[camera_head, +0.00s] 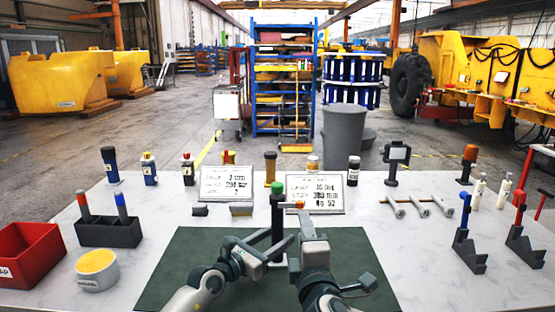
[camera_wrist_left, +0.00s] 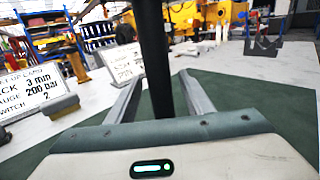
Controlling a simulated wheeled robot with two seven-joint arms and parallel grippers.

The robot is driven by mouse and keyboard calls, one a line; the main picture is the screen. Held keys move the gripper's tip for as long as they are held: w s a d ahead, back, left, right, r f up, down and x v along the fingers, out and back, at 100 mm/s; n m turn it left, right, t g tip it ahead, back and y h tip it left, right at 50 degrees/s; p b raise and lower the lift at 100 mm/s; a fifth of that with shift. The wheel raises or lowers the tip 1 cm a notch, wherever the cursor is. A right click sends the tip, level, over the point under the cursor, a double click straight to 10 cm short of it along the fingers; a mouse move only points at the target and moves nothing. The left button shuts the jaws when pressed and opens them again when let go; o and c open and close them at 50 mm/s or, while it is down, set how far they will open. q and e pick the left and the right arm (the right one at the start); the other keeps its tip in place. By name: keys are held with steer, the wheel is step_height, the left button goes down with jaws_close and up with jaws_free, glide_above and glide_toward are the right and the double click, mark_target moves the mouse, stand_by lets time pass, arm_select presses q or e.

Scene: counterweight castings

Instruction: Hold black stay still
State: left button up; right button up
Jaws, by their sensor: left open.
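The black stay (camera_head: 278,222) stands upright on the dark green mat (camera_head: 190,262), with a green cap on top. An orange-tipped piece (camera_head: 300,205) shows just right of it; I cannot tell whether they are joined. My left gripper (camera_head: 272,243) is open around the stay's lower part. In the left wrist view the stay (camera_wrist_left: 153,60) rises between the two spread fingers (camera_wrist_left: 160,90), with a gap visible on each side. My right gripper (camera_head: 305,222) is close on the right of the stay; its fingers are not clear.
Two printed cards (camera_head: 227,183) and (camera_head: 315,190) stand behind the mat. A red bin (camera_head: 28,255), a dark holder (camera_head: 108,232) and a round yellow-topped tub (camera_head: 97,270) are at left. Grey tools (camera_head: 420,206) and dark stepped stands (camera_head: 468,250) are at right.

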arm_select(q)
steer(key=v, duration=0.8)
steer(key=shift+w, duration=0.1)
steer(key=shift+f, duration=0.1)
